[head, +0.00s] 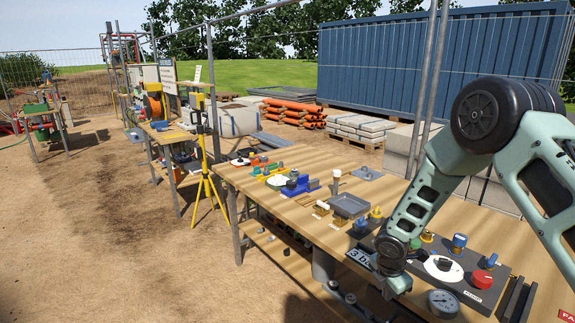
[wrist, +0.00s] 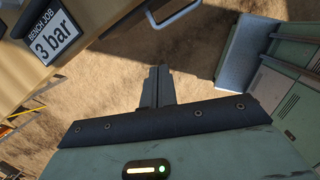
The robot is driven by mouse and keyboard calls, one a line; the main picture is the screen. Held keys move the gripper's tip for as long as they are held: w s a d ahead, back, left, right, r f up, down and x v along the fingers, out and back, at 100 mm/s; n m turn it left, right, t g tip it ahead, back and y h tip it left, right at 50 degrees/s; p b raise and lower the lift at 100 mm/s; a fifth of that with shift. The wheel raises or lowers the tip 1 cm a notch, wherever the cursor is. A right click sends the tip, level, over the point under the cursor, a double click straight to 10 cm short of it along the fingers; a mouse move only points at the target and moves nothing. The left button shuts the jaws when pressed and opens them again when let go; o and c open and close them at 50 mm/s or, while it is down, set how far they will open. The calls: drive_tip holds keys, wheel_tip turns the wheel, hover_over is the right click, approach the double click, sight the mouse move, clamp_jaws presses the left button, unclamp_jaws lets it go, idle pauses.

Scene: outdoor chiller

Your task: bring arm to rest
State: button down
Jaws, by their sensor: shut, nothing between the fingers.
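My gripper (wrist: 157,72) shows in the wrist view with its two dark fingers together and nothing between them. It points at bare sandy ground, apart from the bench edge. In the head view my pale green arm bends over the right part of the wooden bench (head: 290,205), with its lower end at the bench's front edge. My fingers are hidden there. A "3 bar" sign (head: 360,257) is at the front edge beside my arm; it also shows at the upper left of the wrist view (wrist: 52,36).
Near my arm the bench carries a dark panel with a red knob (head: 482,279), a gauge (head: 443,303) and blue and yellow fittings. A grey tray (head: 349,206) stands further along. A yellow tripod (head: 205,180) stands left of the bench. Open sandy ground (head: 80,240) lies at the left.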

drive_tip(key=s+a+r+m+y+b, duration=0.1)
drive_tip(key=s+a+r+m+b, duration=0.2)
drive_tip(key=s+a+r+m, duration=0.5)
drive_tip(key=s+a+r+m+y+b, duration=0.1)
drive_tip(key=s+a+r+m+b, duration=0.1)
drive_tip(key=s+a+r, duration=0.75)
drive_tip(key=s+d+m+g+b, duration=0.1)
drive_tip(key=s+d+m+b, duration=0.1)
drive_tip(key=s, duration=1.4)
drive_tip(key=shift+s+d+f+m+g, duration=0.15)
drive_tip(key=shift+d+f+m+g, duration=0.2)
drive_tip(key=shift+d+m, duration=0.55)
drive_tip(key=shift+a, duration=0.25)
